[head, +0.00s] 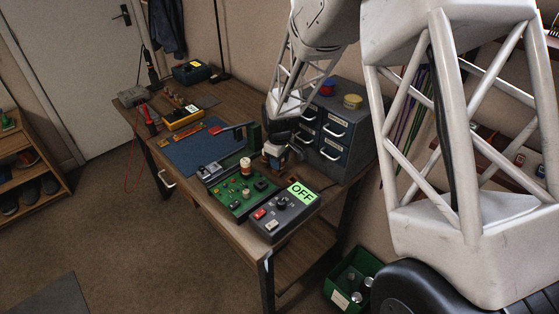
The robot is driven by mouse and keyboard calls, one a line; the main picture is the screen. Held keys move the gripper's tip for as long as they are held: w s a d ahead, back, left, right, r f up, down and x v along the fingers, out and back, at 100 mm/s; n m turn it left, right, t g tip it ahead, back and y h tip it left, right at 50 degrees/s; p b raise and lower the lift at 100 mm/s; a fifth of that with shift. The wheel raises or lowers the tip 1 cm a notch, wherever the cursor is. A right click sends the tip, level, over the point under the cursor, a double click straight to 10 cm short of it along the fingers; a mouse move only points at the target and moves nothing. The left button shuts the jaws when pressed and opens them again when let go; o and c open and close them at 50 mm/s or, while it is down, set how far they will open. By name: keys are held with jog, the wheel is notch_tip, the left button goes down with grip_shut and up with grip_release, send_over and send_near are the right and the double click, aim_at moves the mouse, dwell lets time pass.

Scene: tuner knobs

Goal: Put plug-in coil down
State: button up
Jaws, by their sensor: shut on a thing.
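My gripper (275,151) is at the back right of the green circuit board (238,206), in front of the grey drawer cabinet. It is shut on a small brown and pale piece, which I take to be the plug-in coil (275,163). The fingers hide much of it, and I cannot tell whether its underside touches the bench. A cream and copper-brown cylinder (246,167) stands upright on the board, left of my gripper and apart from it.
A grey control box (283,213) with a green "OFF" display sits at the bench's front right. The drawer cabinet (335,130) stands close behind my gripper. A blue mat (200,153), a yellow meter (184,119) and tools lie farther left. A green bin (350,280) is on the floor.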

jog(key=shift+f, duration=0.65)
jog(key=o, duration=0.9)
jog(key=shift+o, duration=0.2)
jog(key=shift+r, duration=0.15)
notch_tip(320, 180, up, 13)
dwell(0.9)
